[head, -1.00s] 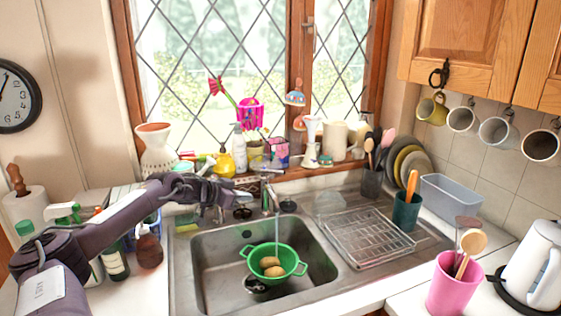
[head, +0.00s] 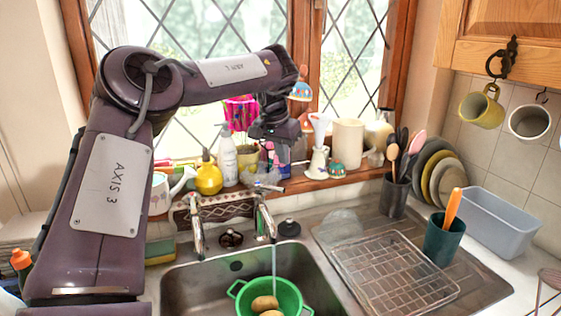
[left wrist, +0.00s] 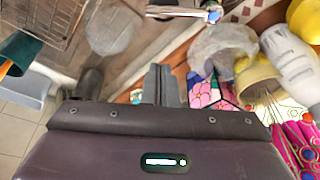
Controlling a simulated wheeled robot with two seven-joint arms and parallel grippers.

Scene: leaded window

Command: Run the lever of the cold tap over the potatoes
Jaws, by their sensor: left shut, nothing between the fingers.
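The green colander (head: 236,290) sits in the sink with potatoes (head: 264,304) in it, cut by the lower picture edge. A thin stream of water falls into it from the right tap (head: 264,222). A silver lever (head: 268,187) shows above that tap; a silver piece with a blue end (left wrist: 213,14) shows at the top of the left wrist view. My left gripper (head: 277,138) is raised behind and above the taps, in front of the window, apart from the lever. Its fingers (left wrist: 160,84) are shut and empty. My right gripper is out of view.
A wire rack (head: 395,272) lies on the drainer, near a teal cup (head: 443,240). Mugs (head: 481,108) hang at right.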

